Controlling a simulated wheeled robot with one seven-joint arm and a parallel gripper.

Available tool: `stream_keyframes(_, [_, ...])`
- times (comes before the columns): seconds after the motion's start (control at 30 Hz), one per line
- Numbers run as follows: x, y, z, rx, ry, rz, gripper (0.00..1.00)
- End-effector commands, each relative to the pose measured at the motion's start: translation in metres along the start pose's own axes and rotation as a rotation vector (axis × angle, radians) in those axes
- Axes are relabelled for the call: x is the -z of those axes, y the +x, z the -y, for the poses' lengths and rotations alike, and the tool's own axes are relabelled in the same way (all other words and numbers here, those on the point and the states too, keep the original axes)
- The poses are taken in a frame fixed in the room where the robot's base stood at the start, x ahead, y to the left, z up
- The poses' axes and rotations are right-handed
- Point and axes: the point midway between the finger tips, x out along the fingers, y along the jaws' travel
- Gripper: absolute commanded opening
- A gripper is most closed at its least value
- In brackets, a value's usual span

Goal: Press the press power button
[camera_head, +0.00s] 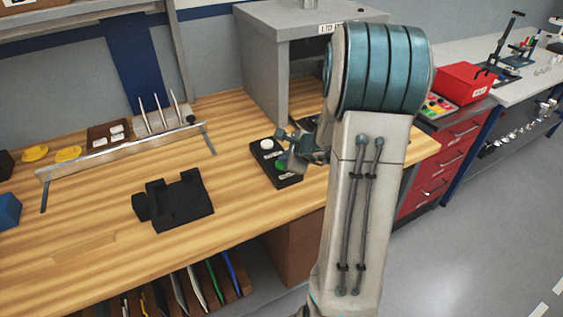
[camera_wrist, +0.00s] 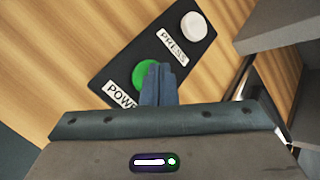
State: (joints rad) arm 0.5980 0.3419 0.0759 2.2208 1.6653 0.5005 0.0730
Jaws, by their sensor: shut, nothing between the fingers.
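The black button box (camera_head: 289,178) lies on the wooden bench in front of the grey press (camera_head: 262,77). In the wrist view its plate (camera_wrist: 122,64) carries a green button (camera_wrist: 146,74) beside the POWER label (camera_wrist: 121,95) and a white button (camera_wrist: 193,26) beside the PRESS label (camera_wrist: 173,46). My gripper (camera_wrist: 159,72) is shut and empty. Its fingertips overlap the right part of the green button; I cannot tell whether they touch it. In the head view my gripper (camera_head: 296,163) is over the box, next to the green button (camera_head: 283,166), and the white button (camera_head: 267,144) shows to its left.
A black fixture (camera_head: 180,202) sits on the bench to the left. A metal rail (camera_head: 125,152) stands behind it, with upright pointed rods. A red bin (camera_head: 464,83) is on the red drawer cabinet at the right. The bench between fixture and button box is clear.

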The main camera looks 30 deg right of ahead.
Motion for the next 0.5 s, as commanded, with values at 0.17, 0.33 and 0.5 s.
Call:
stream_keyframes(0.17, [0.0002, 0.0001, -0.0003, 0.0, 0.0, 0.0, 0.0])
stream_keyframes(0.33, [0.0012, 0.0017, -0.0014, 0.0, 0.0, 0.0, 0.0])
stream_keyframes(0.5, [0.004, 0.0058, -0.0042, 0.0, -0.001, 0.0, 0.0])
